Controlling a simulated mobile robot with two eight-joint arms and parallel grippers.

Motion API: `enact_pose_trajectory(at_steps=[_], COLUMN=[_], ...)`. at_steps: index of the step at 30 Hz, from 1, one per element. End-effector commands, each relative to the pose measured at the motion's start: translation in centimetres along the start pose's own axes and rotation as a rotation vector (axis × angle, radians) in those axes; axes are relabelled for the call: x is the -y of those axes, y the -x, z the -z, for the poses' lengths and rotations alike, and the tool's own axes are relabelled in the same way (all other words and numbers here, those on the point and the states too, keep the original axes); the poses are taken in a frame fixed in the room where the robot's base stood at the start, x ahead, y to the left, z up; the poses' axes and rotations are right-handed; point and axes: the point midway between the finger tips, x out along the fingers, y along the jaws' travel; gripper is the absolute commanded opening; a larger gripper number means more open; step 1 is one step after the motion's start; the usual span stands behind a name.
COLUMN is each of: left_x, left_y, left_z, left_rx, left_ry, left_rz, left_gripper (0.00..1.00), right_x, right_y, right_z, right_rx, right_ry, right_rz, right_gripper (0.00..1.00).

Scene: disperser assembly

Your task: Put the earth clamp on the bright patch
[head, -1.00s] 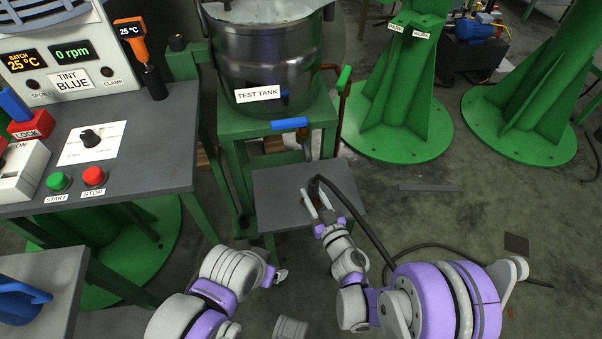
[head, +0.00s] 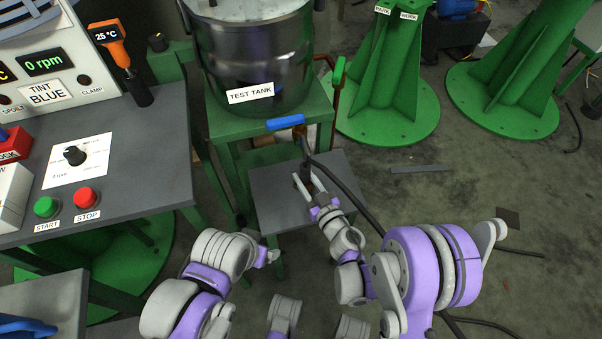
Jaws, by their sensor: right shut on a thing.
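My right gripper (head: 308,187) is over the small grey step (head: 265,197) in front of the tank stand. It is shut on the earth clamp (head: 309,180), which is small, dark and partly hidden by the fingers. A black cable (head: 345,183) loops near the fingers and runs back past my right arm. The test tank (head: 262,65) stands on its green stand (head: 228,125). I cannot pick out the bright patch for certain. My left gripper (head: 272,256) is low, left of the step; its fingers are too small to read.
A blue handle (head: 285,123) sits at the stand's front edge, close ahead of the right gripper. The control bench (head: 150,165) with its buttons is at the left. Green column bases (head: 390,115) stand at the right. Floor right of the step is mostly clear.

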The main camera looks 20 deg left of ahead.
Motion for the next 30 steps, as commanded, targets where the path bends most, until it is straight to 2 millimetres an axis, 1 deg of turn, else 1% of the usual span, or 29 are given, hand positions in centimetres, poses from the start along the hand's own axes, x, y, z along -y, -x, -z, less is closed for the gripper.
enact_pose_trajectory(at_steps=[8, 14, 15, 19, 20, 27, 30], left_x=[0.00, 0.00, 0.00, 0.00, 0.00, 0.00, 0.00], left_y=[0.00, -0.57, -0.55, -0.47, -0.47, -0.46, -0.13], left_z=[-0.03, -0.18, -0.18, -0.15, -0.15, -0.15, -0.06], left_rx=[0.000, 0.002, 0.002, 0.002, 0.002, 0.002, 0.001], left_ry=[0.000, 0.000, 0.000, 0.000, 0.000, 0.000, 0.000], left_rz=[0.000, 0.000, 0.000, 0.000, 0.000, 0.000, 0.000], left_gripper=[0.81, 0.81, 0.81, 0.81, 0.81, 0.81, 0.81], right_x=[0.00, 0.00, -0.02, -0.01, -0.01, -0.02, -0.01], right_y=[0.12, 0.08, 0.09, 0.10, 0.10, 0.09, 0.11], right_z=[-0.03, -0.46, -0.48, -0.39, -0.39, -0.37, -0.12], right_rx=[-0.001, 0.000, 0.000, 0.000, 0.000, 0.000, 0.000], right_ry=[-0.001, -0.001, -0.001, 0.000, 0.000, 0.000, 0.000], right_rz=[0.002, 0.002, 0.001, 0.001, 0.001, 0.001, 0.001], right_gripper=[0.00, 0.00, 0.40, 0.64, 0.67, 0.67, 0.67])
